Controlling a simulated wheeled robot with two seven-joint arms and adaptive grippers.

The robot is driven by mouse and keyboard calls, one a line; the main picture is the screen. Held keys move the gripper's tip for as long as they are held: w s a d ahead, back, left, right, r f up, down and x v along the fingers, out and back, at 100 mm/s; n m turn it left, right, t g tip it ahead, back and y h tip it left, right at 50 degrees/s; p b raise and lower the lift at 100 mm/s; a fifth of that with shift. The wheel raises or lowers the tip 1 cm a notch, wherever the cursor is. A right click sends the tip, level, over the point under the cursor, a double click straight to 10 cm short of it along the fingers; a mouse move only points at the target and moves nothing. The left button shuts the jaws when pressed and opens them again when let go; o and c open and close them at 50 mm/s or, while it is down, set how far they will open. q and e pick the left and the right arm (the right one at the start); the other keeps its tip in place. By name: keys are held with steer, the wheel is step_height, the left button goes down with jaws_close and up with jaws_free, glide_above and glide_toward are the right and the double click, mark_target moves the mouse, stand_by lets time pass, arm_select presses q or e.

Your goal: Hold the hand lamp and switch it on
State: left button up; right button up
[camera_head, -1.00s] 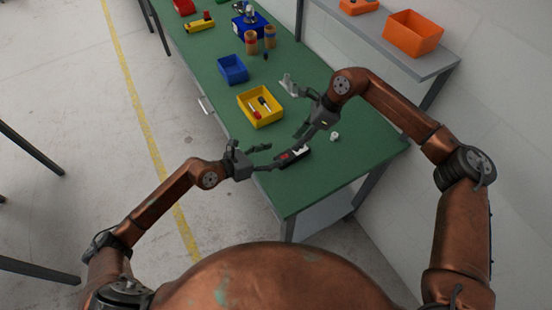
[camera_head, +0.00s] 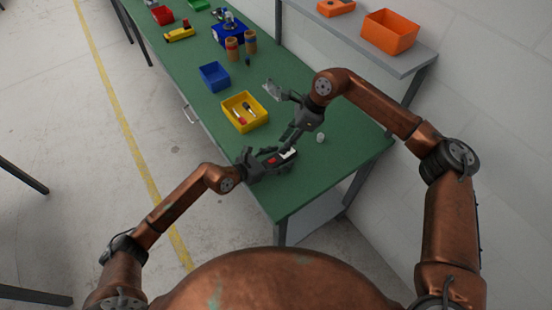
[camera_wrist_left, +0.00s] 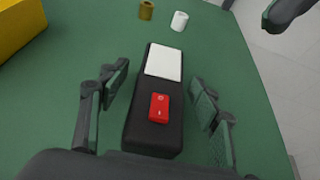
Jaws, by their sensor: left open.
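The hand lamp is a black block with a red rocker switch and a white panel; it lies on the green table near its front end. In the left wrist view the lamp (camera_wrist_left: 136,122) lies between the fingers of my left gripper (camera_wrist_left: 156,108), with the red switch (camera_wrist_left: 159,107) facing up. Gaps show on both sides, so the fingers are apart from it. In the head view my left gripper (camera_head: 268,160) surrounds the lamp (camera_head: 286,156) and partly hides it. My right gripper (camera_head: 287,117) is open and empty, just beyond the lamp.
A yellow bin (camera_head: 244,124) with small items stands left of my right gripper, and a blue bin (camera_head: 214,76) behind it. A small white cylinder (camera_head: 320,138) stands near the lamp. A shelf with an orange bin (camera_head: 389,31) is at right. The table's front right corner is clear.

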arm_select(q)
steer(key=c, duration=1.4)
steer(key=shift+c, duration=0.2)
arm_select(e)
steer(key=shift+d, duration=0.1)
steer(key=c, duration=0.3)
steer(key=shift+d+n+t, duration=0.15)
steer(key=shift+n+t, duration=0.15)
steer(key=shift+n, duration=0.5)
steer(key=shift+c, duration=0.8)
steer(key=n, duration=0.2)
steer(key=d+n+t, duration=0.1)
steer(key=n, duration=0.1)
steer(key=shift+s+f+h, duration=0.1)
steer(key=shift+s+h, duration=0.05)
steer(key=shift+h, duration=0.15)
jaws_close()
steer(key=s+r+n+t+y, duration=0.2)
steer(key=s+n+t, duration=0.3)
steer(key=n, duration=1.5)
steer(key=shift+s+d+r, duration=0.2)
steer(key=shift+s+r, duration=0.45)
steer(key=shift+r, duration=0.05)
